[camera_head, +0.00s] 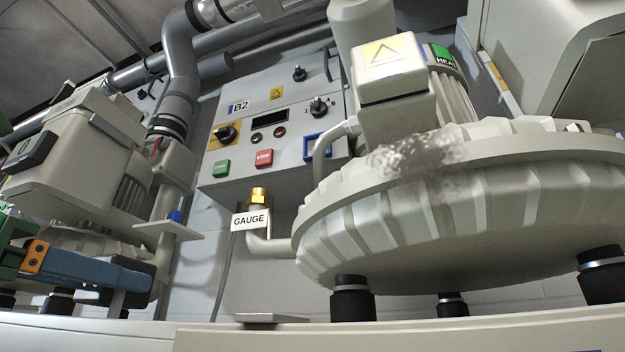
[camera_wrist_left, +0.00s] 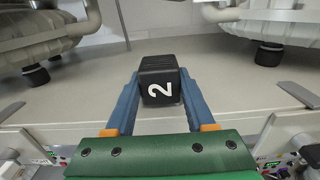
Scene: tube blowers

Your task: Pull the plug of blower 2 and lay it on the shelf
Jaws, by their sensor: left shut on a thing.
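My left gripper (camera_head: 140,278) comes in at the lower left. In the left wrist view, its blue fingers (camera_wrist_left: 160,88) are shut on a black plug (camera_wrist_left: 160,78) marked with a white 2. The plug is clear of any socket I can see and hangs in front of the pale bench (camera_wrist_left: 225,85). A panel (camera_head: 285,110) labelled B2 stands behind the large pale blower (camera_head: 440,220) at the right. Small flat grey plates jut out at the bench edge, one in the head view (camera_head: 272,318); I cannot tell which is the shelf. My right gripper is not in view.
A brass fitting (camera_head: 258,197) with a GAUGE tag (camera_head: 250,220) stands left of the blower. Another blower's pale housing (camera_head: 75,155) is at the left, above my arm. Black feet (camera_head: 352,298) hold the right blower above the bench. The bench top between the blowers is clear.

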